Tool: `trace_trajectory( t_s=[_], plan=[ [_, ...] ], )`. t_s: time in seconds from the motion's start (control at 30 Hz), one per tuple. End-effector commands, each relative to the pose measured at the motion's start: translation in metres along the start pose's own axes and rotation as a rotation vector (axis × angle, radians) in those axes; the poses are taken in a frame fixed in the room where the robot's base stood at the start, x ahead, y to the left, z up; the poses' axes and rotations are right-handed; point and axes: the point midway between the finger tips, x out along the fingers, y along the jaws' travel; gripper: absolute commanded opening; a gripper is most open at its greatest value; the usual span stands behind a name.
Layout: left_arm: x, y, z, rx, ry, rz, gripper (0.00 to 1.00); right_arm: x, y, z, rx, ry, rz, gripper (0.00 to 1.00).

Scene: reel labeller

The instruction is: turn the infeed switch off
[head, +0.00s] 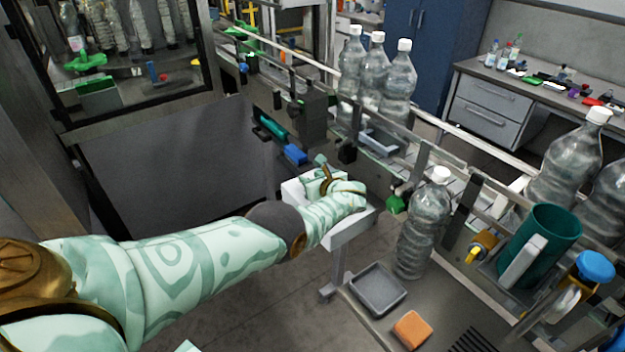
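A white control box (348,230) stands on a grey post beside the conveyor, near the middle of the head view. My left arm comes in from the left, and my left gripper (328,181) is at the top of this box. The gripper and hand cover most of the box's top face, so I cannot make out the infeed switch or its position. I cannot tell whether the gripper touches the box, or whether its fingers are open or shut. My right gripper is not in view.
Clear bottles (398,88) stand on the conveyor behind the box. Another bottle (424,225) stands at its right, near a grey tray (378,289) and an orange sponge (412,329). A green mug (552,235) is farther right. Open floor lies below my arm.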

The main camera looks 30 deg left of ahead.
Motion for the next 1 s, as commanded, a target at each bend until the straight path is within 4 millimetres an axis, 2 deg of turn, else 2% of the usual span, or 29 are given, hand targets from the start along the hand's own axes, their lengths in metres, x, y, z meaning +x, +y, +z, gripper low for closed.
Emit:
trace_trajectory(
  t_s=[0.17,0.27,0.37,0.6,0.8,1.0],
  plan=[
    [-0.003,0.000,-0.001,0.002,0.003,0.000,0.34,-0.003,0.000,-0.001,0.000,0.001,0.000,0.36],
    [-0.013,0.000,0.002,0.003,0.003,0.000,0.34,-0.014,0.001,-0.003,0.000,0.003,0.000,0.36],
    [-0.032,0.000,0.005,0.002,0.004,-0.002,0.34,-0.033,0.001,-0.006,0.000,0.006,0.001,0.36],
    [-0.097,0.000,0.006,0.001,0.004,-0.003,0.34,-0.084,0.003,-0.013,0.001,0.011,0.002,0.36],
    [-0.140,0.000,0.002,0.000,0.003,0.000,0.34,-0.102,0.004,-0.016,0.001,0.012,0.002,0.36],
    [-0.160,0.000,0.000,0.000,0.001,0.000,0.34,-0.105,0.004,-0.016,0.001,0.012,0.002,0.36]
  ],
)
